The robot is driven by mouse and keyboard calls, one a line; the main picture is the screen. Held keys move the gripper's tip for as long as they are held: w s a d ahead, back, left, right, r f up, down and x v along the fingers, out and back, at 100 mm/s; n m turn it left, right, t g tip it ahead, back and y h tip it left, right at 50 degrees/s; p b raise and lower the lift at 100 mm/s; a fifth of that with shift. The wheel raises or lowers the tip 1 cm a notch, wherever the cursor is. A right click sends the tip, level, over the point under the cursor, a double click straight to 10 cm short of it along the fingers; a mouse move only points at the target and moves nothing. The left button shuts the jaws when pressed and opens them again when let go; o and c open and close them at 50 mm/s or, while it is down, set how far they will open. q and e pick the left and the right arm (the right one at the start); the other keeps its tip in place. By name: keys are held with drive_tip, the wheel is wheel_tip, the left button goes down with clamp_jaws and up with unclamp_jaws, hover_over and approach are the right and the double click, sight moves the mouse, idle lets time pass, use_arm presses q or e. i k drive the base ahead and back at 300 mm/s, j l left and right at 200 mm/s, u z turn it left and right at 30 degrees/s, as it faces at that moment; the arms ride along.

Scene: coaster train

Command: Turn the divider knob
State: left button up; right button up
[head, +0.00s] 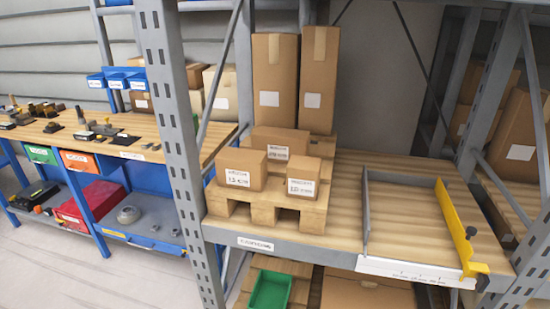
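A yellow divider (455,225) stands upright along the right side of a grey-walled bay on the wooden rack shelf. A small dark and yellow piece (471,232) sits near its front end and looks like the knob, but it is too small to make out its turn. A yellow bracket (475,268) is at the divider's front foot, with a dark part beside it. A white scale strip (415,270) with small marks runs along the shelf's front edge below the bay. Neither of my grippers is in view.
A pallet (265,205) with several labelled cartons stands left of the bay. A grey rack post (175,150) rises at the left, another at the right. A green bin (270,291) is on the level below. A blue workbench with tools (100,130) stands further left. The bay floor is bare.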

sight(483, 281)
drive_tip(key=z, duration=1.35)
